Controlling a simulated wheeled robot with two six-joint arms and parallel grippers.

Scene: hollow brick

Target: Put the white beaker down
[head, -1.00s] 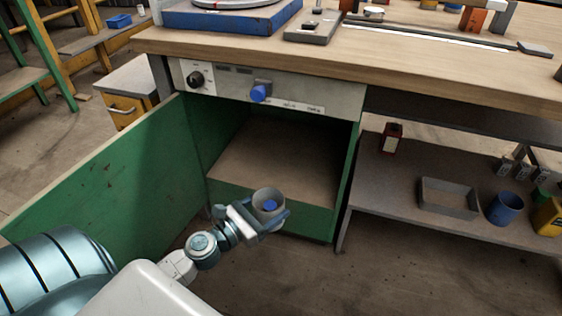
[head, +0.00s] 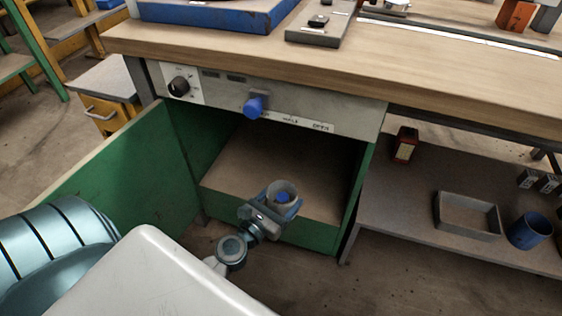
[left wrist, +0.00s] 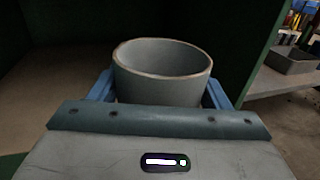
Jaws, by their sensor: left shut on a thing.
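Whether the beaker touches the cabinet floor (head: 258,160) cannot be told. The beaker's lower part is hidden by the gripper. My right gripper is not in view.
The cabinet's green door (head: 120,170) stands open at left. A panel with a blue knob (head: 254,105) is above the opening. On the low shelf at right are a red container (head: 404,145), a grey tray (head: 468,233) and a blue cup (head: 530,230). The cabinet floor looks bare.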

